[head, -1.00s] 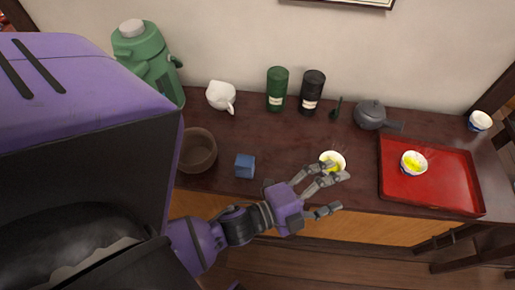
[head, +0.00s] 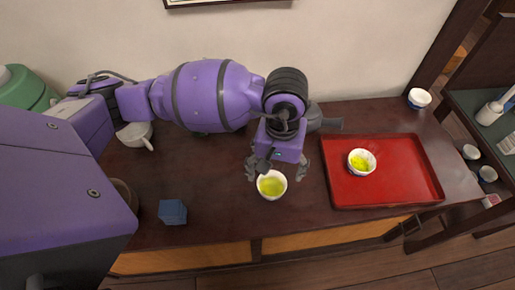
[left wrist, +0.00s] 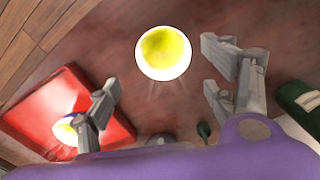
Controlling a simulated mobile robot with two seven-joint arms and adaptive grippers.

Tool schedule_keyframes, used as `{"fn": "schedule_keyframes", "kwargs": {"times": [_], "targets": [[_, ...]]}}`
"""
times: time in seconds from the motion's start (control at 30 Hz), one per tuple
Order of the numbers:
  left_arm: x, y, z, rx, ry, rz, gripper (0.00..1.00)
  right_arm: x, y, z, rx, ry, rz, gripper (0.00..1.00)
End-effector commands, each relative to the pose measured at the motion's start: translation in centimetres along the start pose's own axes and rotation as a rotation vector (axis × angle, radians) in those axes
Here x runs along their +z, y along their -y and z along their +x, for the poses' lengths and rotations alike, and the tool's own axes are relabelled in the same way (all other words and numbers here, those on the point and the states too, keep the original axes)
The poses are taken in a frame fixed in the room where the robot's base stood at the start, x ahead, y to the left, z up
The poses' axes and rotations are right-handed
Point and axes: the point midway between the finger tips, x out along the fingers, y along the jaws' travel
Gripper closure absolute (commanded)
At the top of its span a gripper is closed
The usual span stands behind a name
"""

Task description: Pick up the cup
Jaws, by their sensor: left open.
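A white cup of yellow-green tea (head: 271,188) stands upright on the dark wooden counter, left of the red tray. A second, similar cup (head: 361,162) stands on the tray. My left gripper (head: 277,174) is open and empty at the back side of the first cup, with its fingers spread to either side. In the left wrist view the first cup (left wrist: 163,53) lies ahead of the spread fingers (left wrist: 160,92), roughly between their lines. I cannot tell whether a finger touches it. The tray cup (left wrist: 66,130) is partly behind one finger there. My right gripper is not in view.
The red tray (head: 400,196) lies close on the right. A blue cube (head: 172,211) and a white pitcher (head: 134,135) are to the left. A grey teapot (head: 315,117) is partly hidden behind my arm. Another cup (head: 419,98) stands at the back right.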

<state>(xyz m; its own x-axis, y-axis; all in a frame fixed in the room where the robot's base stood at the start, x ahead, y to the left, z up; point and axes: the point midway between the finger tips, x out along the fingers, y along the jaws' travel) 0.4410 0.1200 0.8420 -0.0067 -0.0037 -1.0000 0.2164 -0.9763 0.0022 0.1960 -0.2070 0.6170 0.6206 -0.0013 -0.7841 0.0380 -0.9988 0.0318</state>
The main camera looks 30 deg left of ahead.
Motion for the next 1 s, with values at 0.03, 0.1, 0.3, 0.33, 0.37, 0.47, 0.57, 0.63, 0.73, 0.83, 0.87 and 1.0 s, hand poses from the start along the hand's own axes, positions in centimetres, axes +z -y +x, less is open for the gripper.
{"fn": "schedule_keyframes", "kwargs": {"times": [0.03,0.1,0.3,0.33,0.37,0.47,0.57,0.63,0.73,0.83,0.87,1.0], "targets": [[-0.3,0.1,0.2,-0.006,-0.01,0.005,0.24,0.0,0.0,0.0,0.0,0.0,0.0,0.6],[-0.3,0.1,0.9,-0.007,-0.01,0.005,0.24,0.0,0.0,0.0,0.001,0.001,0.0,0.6],[0.0,0.1,3.1,-0.004,-0.008,0.003,0.24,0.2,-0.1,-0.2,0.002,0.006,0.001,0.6],[0.1,0.2,3.5,-0.004,-0.007,0.003,0.24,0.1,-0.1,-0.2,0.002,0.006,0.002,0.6],[0.2,0.2,3.9,-0.005,-0.007,0.003,0.24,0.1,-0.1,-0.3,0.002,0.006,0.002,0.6],[0.6,0.3,5.5,-0.003,-0.006,0.001,0.24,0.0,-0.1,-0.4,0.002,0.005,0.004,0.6],[0.5,0.3,6.8,-0.003,-0.006,0.001,0.24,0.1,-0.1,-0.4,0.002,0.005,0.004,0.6],[0.5,0.3,7.3,-0.002,-0.006,0.002,0.24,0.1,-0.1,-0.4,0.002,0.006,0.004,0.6],[0.5,0.3,7.5,-0.002,-0.007,0.003,0.24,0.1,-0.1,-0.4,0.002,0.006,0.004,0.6],[0.5,0.4,7.5,-0.002,-0.007,0.003,0.24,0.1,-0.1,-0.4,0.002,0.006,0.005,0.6],[0.5,0.4,7.5,-0.002,-0.007,0.003,0.24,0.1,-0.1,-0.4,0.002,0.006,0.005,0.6],[0.5,0.4,7.5,-0.002,-0.007,0.002,0.41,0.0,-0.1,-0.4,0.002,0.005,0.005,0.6]]}}
